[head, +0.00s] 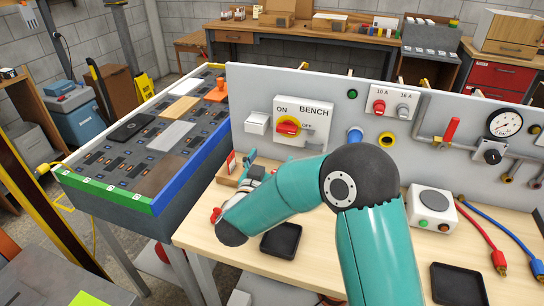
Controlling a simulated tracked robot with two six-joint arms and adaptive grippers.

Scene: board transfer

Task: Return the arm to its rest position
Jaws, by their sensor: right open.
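My right arm, teal with dark joints, reaches in from the bottom and bends left over the wooden bench top (205,228). My right gripper (252,172) is small and partly hidden behind my forearm, near a small wooden holder (228,176) at the bench's left end. It is open, and I see nothing held in it. My left gripper is not in view.
A grey upright panel (330,87) with switches and a gauge (505,123) stands behind the arm. Black trays (281,240) (458,284) lie on the bench. A board table with a green and blue rim (110,195) stands left. Red and blue cables lie right.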

